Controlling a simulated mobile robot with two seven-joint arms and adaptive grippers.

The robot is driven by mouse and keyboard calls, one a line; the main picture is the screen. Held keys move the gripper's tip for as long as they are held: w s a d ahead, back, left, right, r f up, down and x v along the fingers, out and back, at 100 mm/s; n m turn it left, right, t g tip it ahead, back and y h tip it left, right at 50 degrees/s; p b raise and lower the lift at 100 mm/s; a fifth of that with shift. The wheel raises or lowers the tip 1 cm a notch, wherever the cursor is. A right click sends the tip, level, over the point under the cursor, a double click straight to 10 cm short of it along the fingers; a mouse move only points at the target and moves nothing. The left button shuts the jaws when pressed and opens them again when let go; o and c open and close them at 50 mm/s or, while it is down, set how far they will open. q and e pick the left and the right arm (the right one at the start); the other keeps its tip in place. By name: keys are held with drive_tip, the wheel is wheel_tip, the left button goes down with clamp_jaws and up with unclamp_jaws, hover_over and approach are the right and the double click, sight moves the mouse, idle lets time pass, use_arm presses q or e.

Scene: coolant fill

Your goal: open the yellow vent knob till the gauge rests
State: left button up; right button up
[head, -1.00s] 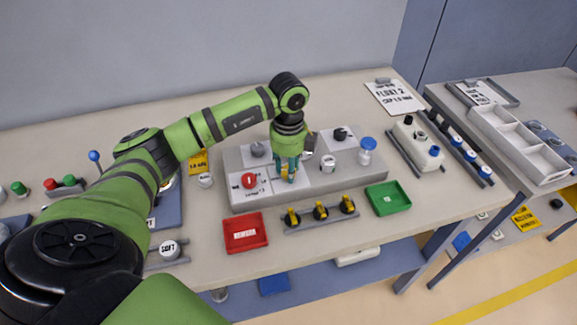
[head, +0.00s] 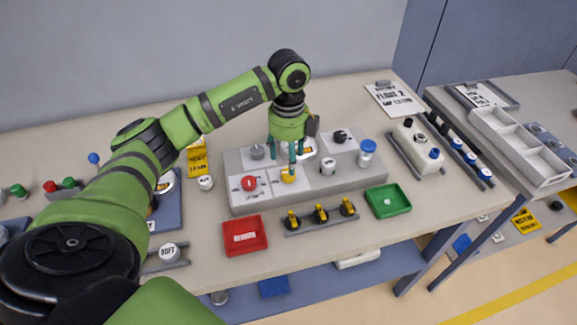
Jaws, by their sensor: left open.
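The yellow vent knob (head: 288,176) sits on the front middle of the grey panel block (head: 345,183). My left gripper (head: 287,161) hangs above and just behind the knob, fingers pointing down. It is open and empty, and appears clear of the knob. A round dial that may be the gauge (head: 306,150) is partly hidden behind the gripper; its needle cannot be read. My right gripper is not in view.
On the panel are a red knob (head: 249,182), a black knob (head: 340,136) and a blue-capped part (head: 367,147). In front lie a red tray (head: 245,235), a rack of yellow-black parts (head: 320,213) and a green tray (head: 388,201). A white tray (head: 515,140) stands at right.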

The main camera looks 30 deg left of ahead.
use_arm(q)
wheel_tip(320, 180, up, 7)
drive_tip(key=shift+f, duration=0.2)
